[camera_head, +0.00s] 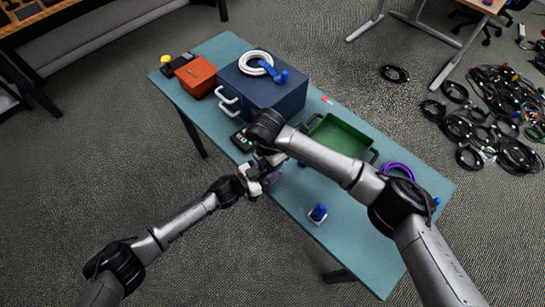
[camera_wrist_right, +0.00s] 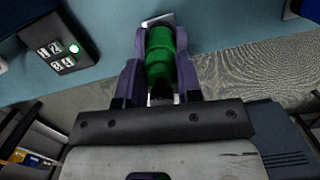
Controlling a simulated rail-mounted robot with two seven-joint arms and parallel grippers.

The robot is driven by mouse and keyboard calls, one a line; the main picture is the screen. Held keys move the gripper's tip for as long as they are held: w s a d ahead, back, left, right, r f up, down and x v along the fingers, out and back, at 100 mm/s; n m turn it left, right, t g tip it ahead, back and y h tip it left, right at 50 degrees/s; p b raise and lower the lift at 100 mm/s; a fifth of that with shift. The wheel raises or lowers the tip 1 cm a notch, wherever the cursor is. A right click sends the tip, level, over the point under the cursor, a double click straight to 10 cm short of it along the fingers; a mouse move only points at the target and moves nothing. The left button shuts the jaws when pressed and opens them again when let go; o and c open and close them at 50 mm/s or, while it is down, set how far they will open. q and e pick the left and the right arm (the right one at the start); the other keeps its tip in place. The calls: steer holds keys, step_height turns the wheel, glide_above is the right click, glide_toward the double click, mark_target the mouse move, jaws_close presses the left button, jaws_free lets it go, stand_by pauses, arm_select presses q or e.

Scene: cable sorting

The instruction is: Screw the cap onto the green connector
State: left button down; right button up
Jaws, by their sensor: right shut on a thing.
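In the right wrist view my right gripper (camera_wrist_right: 160,62) is shut on a green cylindrical part (camera_wrist_right: 160,55), one finger on each side. I cannot tell whether this is the connector, the cap or both together. A pale, flat-edged piece (camera_wrist_right: 158,19) shows just beyond its far end. In the head view my right gripper (camera_head: 268,174) is near the table's front edge, and the green part is hidden there. My left gripper (camera_head: 251,183) is close beside it, seemingly near or touching. Its fingers are too small and overlapped to read.
The teal table (camera_head: 360,220) holds a blue toolbox (camera_head: 262,92) with a white cable coil (camera_head: 256,62), a red box (camera_head: 199,76), a green tray (camera_head: 341,136), a purple ring (camera_head: 398,170) and a blue connector (camera_head: 318,212). A numbered black box (camera_wrist_right: 60,55) shows a green light.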

steer(key=shift+m, duration=0.6)
steer(key=o, duration=1)
steer(key=shift+c, duration=0.2)
step_height(320, 180, up, 12)
steer(key=a, duration=0.1)
steer(key=shift+s, duration=0.4)
steer(key=shift+a, duration=0.1)
arm_select(q)
steer(key=c, duration=0.6)
jaws_free()
steer(key=shift+c, duration=0.2)
